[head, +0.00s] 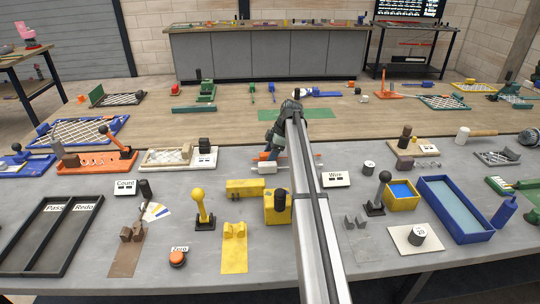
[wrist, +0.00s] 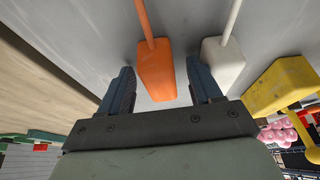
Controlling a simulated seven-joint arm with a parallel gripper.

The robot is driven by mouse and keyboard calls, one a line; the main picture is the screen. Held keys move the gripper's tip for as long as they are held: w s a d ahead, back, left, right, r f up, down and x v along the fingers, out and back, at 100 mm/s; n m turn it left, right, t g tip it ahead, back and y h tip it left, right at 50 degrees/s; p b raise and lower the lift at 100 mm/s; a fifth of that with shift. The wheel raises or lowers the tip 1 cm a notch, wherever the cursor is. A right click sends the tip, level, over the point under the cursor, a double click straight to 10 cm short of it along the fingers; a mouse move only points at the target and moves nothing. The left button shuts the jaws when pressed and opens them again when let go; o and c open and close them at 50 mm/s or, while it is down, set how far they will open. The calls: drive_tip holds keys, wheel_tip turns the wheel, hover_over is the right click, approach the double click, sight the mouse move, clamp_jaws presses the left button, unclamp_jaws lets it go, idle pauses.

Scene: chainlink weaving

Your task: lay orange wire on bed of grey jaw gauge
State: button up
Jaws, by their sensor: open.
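The orange wire (wrist: 156,70) has a block-like orange end with a thin rod running from it. In the wrist view this end lies between the spread fingers of my gripper (wrist: 160,82), with gaps on both sides. In the head view my gripper (head: 271,150) is low over the table behind the "Wire" label, and the orange wire (head: 264,155) shows only in part beside it. The grey jaw gauge, with two small grey jaws (head: 355,222), stands nearer the front, right of my arm. Its bed is hard to make out against the grey table.
A white-ended wire (wrist: 222,62) lies close beside the orange one. A yellow block (wrist: 283,85) is further right. Brown (head: 131,232) and yellow (head: 235,231) jaw pieces stand at the front left. A black lever (head: 380,192) and yellow box (head: 401,195) stand right of the grey jaws.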

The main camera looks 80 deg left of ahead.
drive_tip(key=shift+r, duration=0.1)
drive_tip(key=v, duration=1.3)
drive_tip(key=shift+w+r, duration=0.2)
drive_tip(key=shift+r, duration=0.05)
